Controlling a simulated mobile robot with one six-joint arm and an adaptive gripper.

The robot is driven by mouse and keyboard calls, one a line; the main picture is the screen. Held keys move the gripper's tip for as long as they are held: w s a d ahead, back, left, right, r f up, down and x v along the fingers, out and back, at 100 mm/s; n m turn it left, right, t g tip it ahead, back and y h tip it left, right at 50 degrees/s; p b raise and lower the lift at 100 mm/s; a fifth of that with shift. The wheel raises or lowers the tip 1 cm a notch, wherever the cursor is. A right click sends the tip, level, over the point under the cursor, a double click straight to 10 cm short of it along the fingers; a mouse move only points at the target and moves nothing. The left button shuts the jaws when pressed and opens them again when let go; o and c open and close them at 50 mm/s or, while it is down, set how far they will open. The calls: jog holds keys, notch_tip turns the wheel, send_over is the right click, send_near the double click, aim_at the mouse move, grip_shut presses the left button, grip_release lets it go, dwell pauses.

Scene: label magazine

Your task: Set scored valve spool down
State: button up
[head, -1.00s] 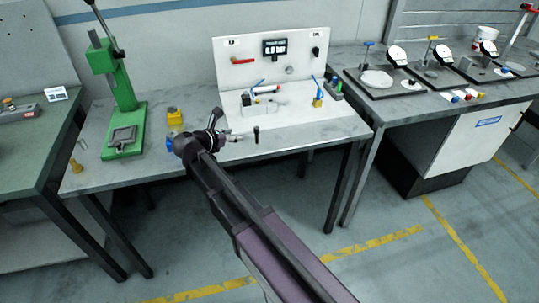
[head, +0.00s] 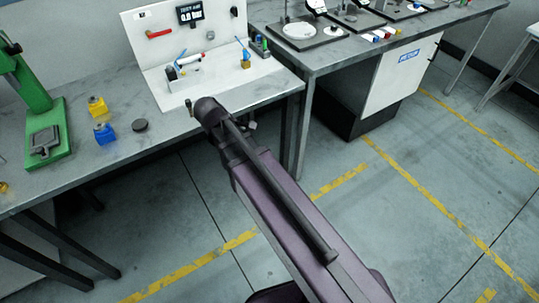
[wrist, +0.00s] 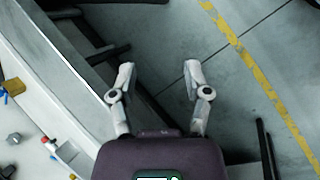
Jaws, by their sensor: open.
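My gripper (wrist: 158,72) is open in the wrist view, with nothing between its fingers. It hangs beyond the bench's front edge, with floor below. In the head view my arm mostly hides it. I cannot pick out the scored valve spool with certainty. A white cylinder with a red end (head: 189,60) lies on the white test stand (head: 225,72), beside blue-handled parts.
A dark round disc (head: 139,125), a yellow block (head: 97,105) and a blue block (head: 104,132) sit on the bench. A green press (head: 42,120) stands at left. A second bench (head: 345,45) with round gauges is at right. The floor in front is open.

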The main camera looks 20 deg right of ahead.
jog(key=s+d+f+m+g+y, duration=0.2)
jog(key=s+d+m+y, duration=0.3)
jog(key=s+d+m, duration=0.2)
jog(key=s+m, duration=0.2)
jog(key=m, duration=0.2)
jog(key=shift+s+d+f+m+g, duration=0.2)
jog(key=shift+d+f+m+g, duration=0.1)
jog(key=shift+d+m, duration=0.1)
jog(key=shift+a, duration=0.1)
